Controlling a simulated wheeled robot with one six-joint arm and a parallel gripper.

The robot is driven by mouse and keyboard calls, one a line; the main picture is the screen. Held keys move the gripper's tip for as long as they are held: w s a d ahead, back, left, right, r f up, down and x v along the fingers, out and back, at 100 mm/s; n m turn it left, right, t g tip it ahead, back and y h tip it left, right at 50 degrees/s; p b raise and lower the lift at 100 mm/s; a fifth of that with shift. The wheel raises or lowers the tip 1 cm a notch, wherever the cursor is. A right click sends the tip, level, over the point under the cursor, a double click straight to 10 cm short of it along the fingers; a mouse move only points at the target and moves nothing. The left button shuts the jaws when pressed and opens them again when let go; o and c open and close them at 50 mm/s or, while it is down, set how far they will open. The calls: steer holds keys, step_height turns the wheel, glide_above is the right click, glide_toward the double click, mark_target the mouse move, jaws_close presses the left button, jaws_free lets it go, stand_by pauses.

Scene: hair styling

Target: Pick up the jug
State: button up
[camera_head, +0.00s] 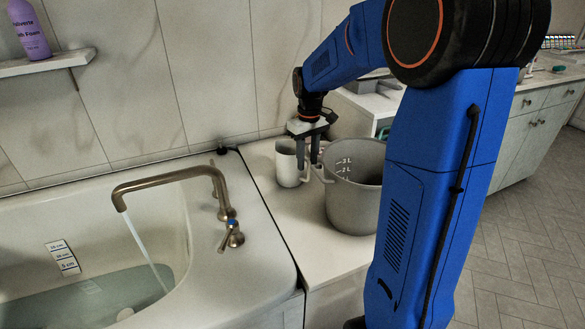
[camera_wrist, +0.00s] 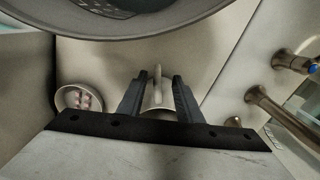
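The jug (camera_head: 287,164) is a small pale vessel with a handle, upright on the white counter between the bathtub and a larger grey bucket. In the wrist view its handle (camera_wrist: 157,73) shows between my fingers, and its body is mostly hidden behind them. My gripper (camera_head: 307,165) points down at the jug's right side. In the wrist view my gripper (camera_wrist: 160,77) is open, with one finger on each side of the handle. A gap shows on both sides, so it does not appear clamped.
The grey bucket (camera_head: 352,205) with litre marks stands close to the right of the jug. A bathtub with a running tap (camera_head: 165,178) lies to the left. A small cup (camera_wrist: 78,98) with pinkish contents shows in the wrist view. The counter front (camera_head: 315,245) is bare.

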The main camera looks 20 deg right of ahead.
steer(key=shift+s+d+f, duration=0.1)
steer(key=shift+d+f, duration=0.05)
steer(key=shift+f, duration=1.3)
steer(key=shift+s+d+f, duration=0.1)
steer(key=shift+d+f, duration=0.05)
steer(key=shift+f, duration=1.3)
jaws_close()
